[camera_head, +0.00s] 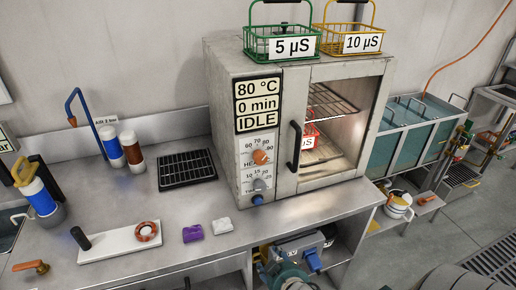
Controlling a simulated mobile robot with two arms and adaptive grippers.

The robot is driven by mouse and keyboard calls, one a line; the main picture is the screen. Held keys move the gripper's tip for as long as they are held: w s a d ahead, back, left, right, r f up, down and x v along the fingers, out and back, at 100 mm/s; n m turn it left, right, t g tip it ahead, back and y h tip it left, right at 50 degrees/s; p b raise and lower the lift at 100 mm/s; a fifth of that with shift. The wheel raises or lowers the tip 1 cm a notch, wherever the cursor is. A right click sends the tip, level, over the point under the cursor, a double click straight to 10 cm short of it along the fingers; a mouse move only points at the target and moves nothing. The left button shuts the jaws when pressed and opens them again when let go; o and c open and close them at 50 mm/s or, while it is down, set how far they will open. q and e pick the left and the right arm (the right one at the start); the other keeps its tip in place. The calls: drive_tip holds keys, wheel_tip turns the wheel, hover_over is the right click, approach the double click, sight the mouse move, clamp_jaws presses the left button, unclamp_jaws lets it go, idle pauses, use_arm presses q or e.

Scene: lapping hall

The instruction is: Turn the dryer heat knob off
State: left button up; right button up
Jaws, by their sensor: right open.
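The grey dryer (219,91) stands on the bench with its door shut. Its display (258,104) reads 80 °C, 0 min, IDLE. Below it is the orange heat knob (261,157), ringed by numbers such as 70 and 80; its exact pointing is too small to tell. A grey timer knob (259,184) and a small blue knob (257,199) sit lower on the same panel. No gripper is at the heat knob. My right gripper shows at most as a dark sliver at the bottom edge (385,287), well below the dryer.
Green (279,44) and yellow (346,42) baskets stand on the dryer; a red basket (309,139) is inside. The black door handle (295,146) juts out right of the knobs. A black rack (187,169), purple block (193,233) and white block (222,226) lie on the bench.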

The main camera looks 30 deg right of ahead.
drive_tip(key=w+d+r+m+t+h, duration=0.1)
drive_tip(key=w+d+r+t, duration=0.15)
drive_tip(key=r, duration=0.55)
drive_tip(key=w+d+r+m+t+h, duration=0.1)
drive_tip(key=w+d+r+t, duration=0.15)
drive_tip(key=r, duration=0.55)
drive_tip(key=t+p, duration=0.1)
drive_tip(key=t, duration=0.2)
approach(261, 161)
drive_tip(key=shift+m+y, duration=0.3)
drive_tip(key=shift+m, duration=0.2)
drive_tip(key=p+x, duration=0.1)
drive_tip(key=x, duration=0.3)
drive_tip(key=p+x, duration=0.2)
drive_tip(key=x, duration=0.3)
drive_tip(key=shift+w+d+r, duration=0.1)
drive_tip(key=shift+d+r, duration=0.05)
drive_tip(key=shift+d, duration=0.1)
use_arm(q)
drive_tip(key=shift+r, duration=2.5)
use_arm(e)
drive_tip(key=shift+w+d, duration=0.15)
drive_tip(key=shift+w, duration=0.5)
drive_tip(key=c, duration=1.2)
